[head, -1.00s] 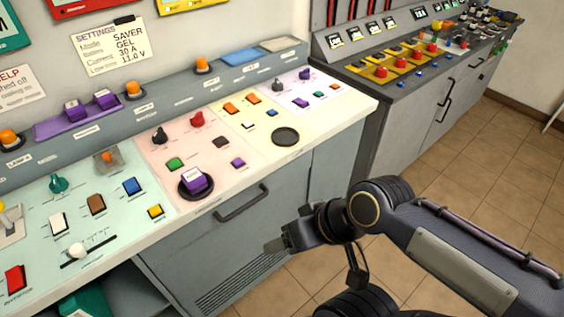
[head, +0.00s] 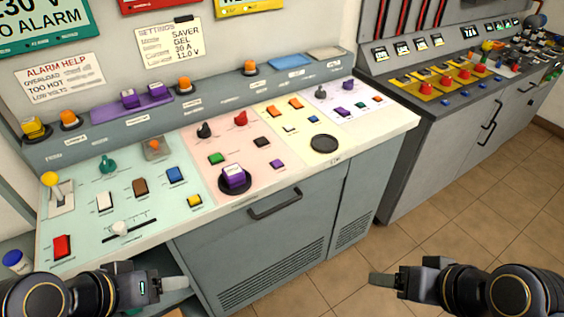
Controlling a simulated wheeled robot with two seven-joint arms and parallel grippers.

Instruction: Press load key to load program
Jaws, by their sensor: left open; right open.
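The control desk (head: 405,123) has mint, pink, cream and lilac panels with coloured keys and knobs. Key labels are too small to read, so I cannot tell which is the load key. On the pink panel, a purple block (head: 234,176) sits on a round black pad (head: 235,187), near a green key (head: 216,158), a dark key (head: 262,141) and a small purple key (head: 278,164). My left gripper (head: 174,284) is open and empty, in front of the desk at lower left. My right gripper (head: 384,281) is open and empty, at lower right, apart from the desk.
A settings note (head: 170,42) and an alarm help sign (head: 60,82) are on the wall. Two purple blocks stand on a purple tray (head: 120,112) on the back ledge. A second grey console (head: 440,105) stands to the right. The tiled floor (head: 470,215) is clear.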

